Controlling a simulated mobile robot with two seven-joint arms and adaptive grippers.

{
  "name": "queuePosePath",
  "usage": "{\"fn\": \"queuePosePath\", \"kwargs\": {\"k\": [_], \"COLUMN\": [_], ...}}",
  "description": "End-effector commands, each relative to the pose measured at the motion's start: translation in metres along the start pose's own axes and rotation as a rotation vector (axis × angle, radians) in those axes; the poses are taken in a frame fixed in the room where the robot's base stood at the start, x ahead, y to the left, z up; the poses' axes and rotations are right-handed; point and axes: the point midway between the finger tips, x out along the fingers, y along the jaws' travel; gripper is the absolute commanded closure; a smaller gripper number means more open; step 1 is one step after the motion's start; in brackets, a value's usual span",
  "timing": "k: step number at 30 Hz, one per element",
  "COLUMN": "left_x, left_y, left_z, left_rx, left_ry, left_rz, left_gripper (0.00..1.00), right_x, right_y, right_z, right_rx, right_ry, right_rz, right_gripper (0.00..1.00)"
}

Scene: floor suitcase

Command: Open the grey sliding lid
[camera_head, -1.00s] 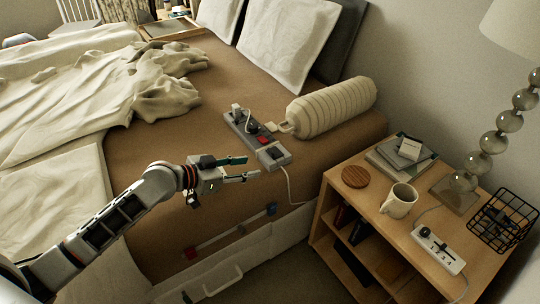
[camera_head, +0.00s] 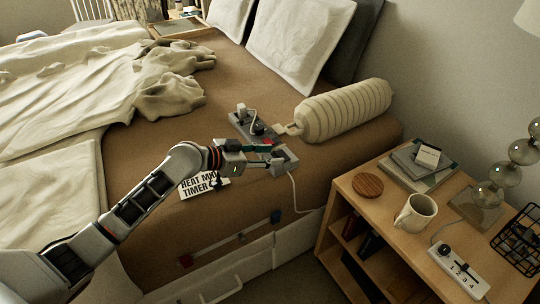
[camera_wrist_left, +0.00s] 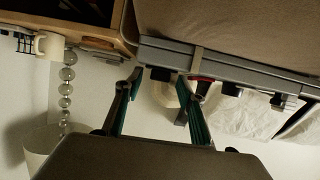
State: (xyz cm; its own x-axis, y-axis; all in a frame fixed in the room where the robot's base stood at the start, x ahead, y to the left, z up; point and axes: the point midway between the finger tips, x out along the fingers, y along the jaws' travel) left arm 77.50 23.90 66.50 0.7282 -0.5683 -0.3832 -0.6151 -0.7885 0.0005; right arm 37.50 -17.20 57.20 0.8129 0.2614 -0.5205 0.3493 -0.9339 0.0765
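A long grey box (camera_head: 290,157) with dark knobs and a red part lies on the brown bed. The grey sliding lid cannot be told apart clearly from the box's grey casing, and the gripper covers part of it. In the left wrist view the open fingers (camera_wrist_left: 160,78) point toward the grey box's edge (camera_wrist_left: 240,73). Whether they touch it cannot be told. My right gripper is not in view.
A ribbed cream bolster (camera_head: 345,112) lies close behind the box. A white "HEAT MAT TIMER" card (camera_head: 192,188) is below my left wrist. A white cable runs from the box over the bed's edge. A wooden nightstand (camera_head: 350,185) with a mug (camera_head: 415,212) stands at right.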

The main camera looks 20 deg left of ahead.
Motion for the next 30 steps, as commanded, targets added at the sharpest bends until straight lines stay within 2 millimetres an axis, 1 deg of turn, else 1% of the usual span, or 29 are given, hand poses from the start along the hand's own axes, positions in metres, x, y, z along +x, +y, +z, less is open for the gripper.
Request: {"fn": "queuePosePath", "kwargs": {"k": [7,8,9,11,12,17,19,25,27,30], "left_x": [0.001,0.001,0.001,0.001,0.001,0.0,-0.006,-0.035,-0.04,-0.043], "left_y": [0.0,0.0,0.0,0.0,0.0,0.0,-0.001,-0.001,-0.001,-0.001], "left_z": [-0.001,-0.001,-0.001,-0.001,-0.001,0.0,0.003,0.015,0.017,0.018], "left_rx": [0.001,0.001,0.001,0.001,0.001,0.001,0.002,0.002,0.002,0.001], "left_ry": [0.0,0.0,0.0,0.0,0.0,0.0,-0.001,-0.003,-0.001,-0.002], "left_rz": [0.0,0.0,0.0,0.0,0.0,-0.001,-0.002,-0.002,-0.002,-0.001], "left_gripper": [0.61,0.64,0.74,0.9,1.0,1.0,1.0,1.0,1.0,1.0], "right_x": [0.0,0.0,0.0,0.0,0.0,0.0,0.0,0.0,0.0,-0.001], "right_y": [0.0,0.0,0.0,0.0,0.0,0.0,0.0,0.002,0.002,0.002], "right_z": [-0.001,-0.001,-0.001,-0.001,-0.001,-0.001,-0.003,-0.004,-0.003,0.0], "right_rx": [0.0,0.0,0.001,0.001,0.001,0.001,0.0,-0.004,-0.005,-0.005], "right_ry": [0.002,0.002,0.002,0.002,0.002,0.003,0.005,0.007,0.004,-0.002], "right_rz": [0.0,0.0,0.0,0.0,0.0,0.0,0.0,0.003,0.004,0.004], "right_gripper": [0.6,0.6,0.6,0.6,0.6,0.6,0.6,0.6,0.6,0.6]}}
